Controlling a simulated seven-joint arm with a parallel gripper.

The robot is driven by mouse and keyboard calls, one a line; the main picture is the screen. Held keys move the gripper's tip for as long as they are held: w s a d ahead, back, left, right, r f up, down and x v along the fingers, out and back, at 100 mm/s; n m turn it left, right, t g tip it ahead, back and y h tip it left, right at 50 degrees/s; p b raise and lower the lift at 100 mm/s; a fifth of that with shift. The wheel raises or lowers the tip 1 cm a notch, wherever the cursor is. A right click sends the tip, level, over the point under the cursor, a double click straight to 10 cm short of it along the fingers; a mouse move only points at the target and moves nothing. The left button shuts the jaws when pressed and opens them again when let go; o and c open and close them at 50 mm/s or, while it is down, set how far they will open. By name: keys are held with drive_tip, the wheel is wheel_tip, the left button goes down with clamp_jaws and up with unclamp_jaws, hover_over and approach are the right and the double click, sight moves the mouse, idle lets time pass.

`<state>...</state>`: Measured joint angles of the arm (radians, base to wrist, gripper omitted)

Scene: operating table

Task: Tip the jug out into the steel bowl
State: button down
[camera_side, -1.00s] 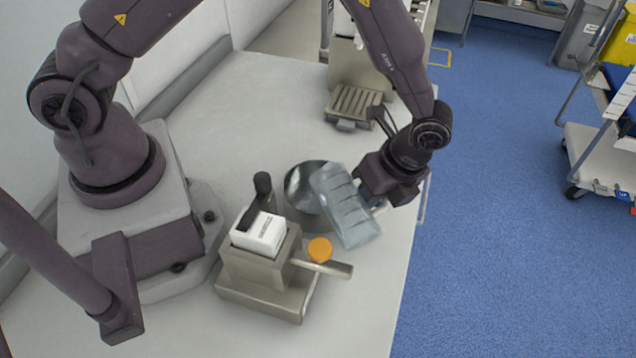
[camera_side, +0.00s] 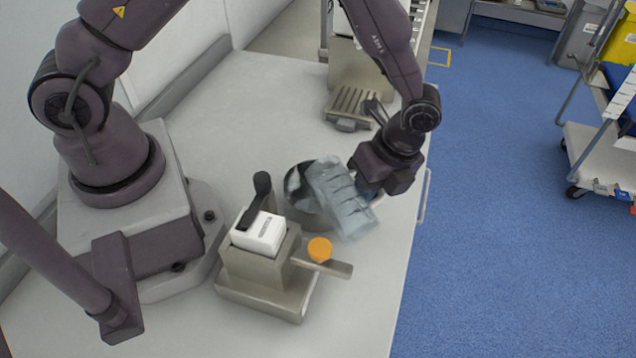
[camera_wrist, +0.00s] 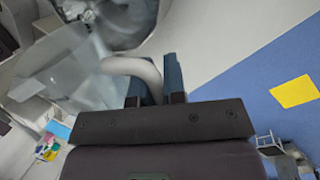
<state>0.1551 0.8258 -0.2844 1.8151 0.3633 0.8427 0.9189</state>
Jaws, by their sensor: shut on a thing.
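A clear, ribbed jug (camera_side: 341,198) is tilted, its upper left end over the steel bowl (camera_side: 300,207) on the table. My gripper (camera_side: 368,186) is at the jug's right side. In the wrist view my gripper (camera_wrist: 155,88) is shut on the jug's pale curved handle (camera_wrist: 136,67), with the clear jug body (camera_wrist: 66,72) to the left. The bowl (camera_wrist: 125,22) shows at the top of the wrist view. The jug hides part of the bowl, and I cannot tell what is inside either.
A slotted tray (camera_side: 355,104) lies farther back. The table (camera_side: 245,110) is clear behind the bowl.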

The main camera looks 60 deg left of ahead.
drive_tip(key=shift+a+r+h, duration=0.1)
drive_tip(key=shift+r+h, duration=0.55)
drive_tip(key=shift+h, duration=0.55)
idle(1.5)
